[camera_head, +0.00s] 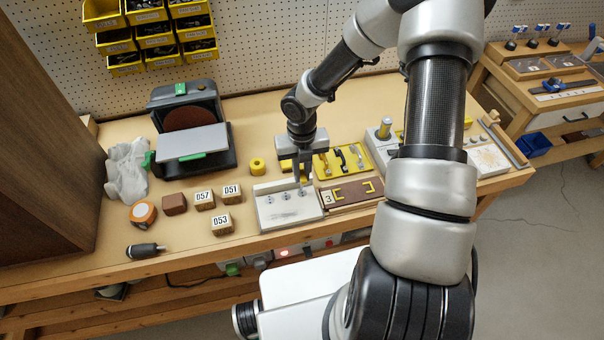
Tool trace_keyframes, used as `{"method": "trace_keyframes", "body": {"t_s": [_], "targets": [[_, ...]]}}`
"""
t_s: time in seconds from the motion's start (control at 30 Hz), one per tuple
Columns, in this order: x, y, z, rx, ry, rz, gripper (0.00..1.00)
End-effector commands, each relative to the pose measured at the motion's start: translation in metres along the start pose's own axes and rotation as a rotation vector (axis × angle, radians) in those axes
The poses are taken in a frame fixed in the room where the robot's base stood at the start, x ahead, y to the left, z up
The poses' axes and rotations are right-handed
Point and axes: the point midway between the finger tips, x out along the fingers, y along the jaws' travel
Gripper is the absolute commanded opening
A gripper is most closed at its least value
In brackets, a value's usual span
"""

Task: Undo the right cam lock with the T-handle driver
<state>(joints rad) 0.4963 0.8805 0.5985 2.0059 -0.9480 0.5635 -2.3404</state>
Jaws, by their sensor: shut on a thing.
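A light grey panel (289,217) lies at the front of the bench, with a row of 3 small round cam locks on it. The right cam lock (302,193) is directly below my gripper. My gripper (302,174) points down over the panel's back right part and is shut on the T-handle driver (305,181), which is mostly hidden by the fingers. I cannot tell whether the driver's tip sits in the lock or just above it.
A yellow tool tray (325,172) and a brown board marked 3 (340,203) are close on the right. Numbered wooden blocks (221,224) stand left of the panel. A black-handled tool (146,250) lies at front left.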

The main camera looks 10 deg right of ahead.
Motion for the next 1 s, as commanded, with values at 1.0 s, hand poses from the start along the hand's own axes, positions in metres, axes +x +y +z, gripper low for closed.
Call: {"method": "trace_keyframes", "body": {"t_s": [1.0], "targets": [[-0.052, 0.0, -0.001, 0.0, 0.001, -0.001, 0.0]]}}
